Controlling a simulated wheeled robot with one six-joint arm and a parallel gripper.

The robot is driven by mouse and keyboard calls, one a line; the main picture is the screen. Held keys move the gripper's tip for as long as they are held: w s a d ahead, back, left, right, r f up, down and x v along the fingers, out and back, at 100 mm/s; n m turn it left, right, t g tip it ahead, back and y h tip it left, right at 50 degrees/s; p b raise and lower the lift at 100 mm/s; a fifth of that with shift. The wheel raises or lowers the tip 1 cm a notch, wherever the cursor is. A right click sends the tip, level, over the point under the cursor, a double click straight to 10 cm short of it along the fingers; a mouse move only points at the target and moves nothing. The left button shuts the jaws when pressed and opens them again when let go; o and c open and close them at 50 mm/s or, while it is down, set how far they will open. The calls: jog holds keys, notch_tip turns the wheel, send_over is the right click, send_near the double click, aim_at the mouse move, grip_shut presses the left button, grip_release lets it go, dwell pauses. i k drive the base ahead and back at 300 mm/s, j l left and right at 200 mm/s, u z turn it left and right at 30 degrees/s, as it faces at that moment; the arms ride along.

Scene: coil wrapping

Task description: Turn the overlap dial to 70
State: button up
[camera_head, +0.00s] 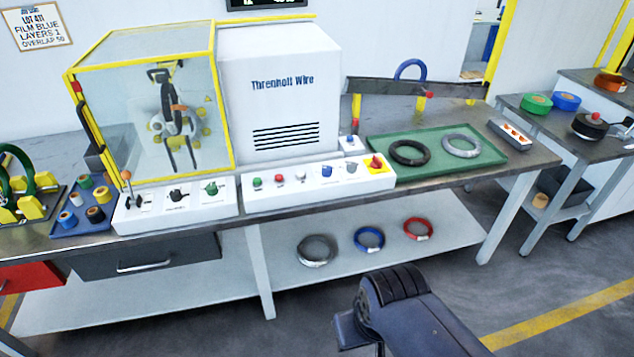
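The wrapping machine (291,90) stands on the bench, with a left control panel (148,217) and a right control panel (285,199) along its front. The left panel bears a lever (128,184), a black knob (177,194) and a green knob (210,188). The right panel bears a blue knob (326,171) and a grey knob (350,167). The labels are too small to read, so I cannot tell which is the overlap dial or its setting. A dark part of my arm shows at the bottom; my gripper is not in view.
A wall card (37,28) reads film blue, layers 1, overlap 50. A red emergency button (376,162) sits right of the knobs. A green tray (436,163) holds two coils. Tape rolls fill a blue tray (67,230) at left. Floor before the bench is clear.

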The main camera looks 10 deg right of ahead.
aim_at(351, 165)
jog(key=i+l, duration=0.1)
jog(key=i, duration=0.55)
jog(key=i+l, duration=0.1)
jog(key=i, duration=0.55)
jog(key=k+l+z, duration=0.05)
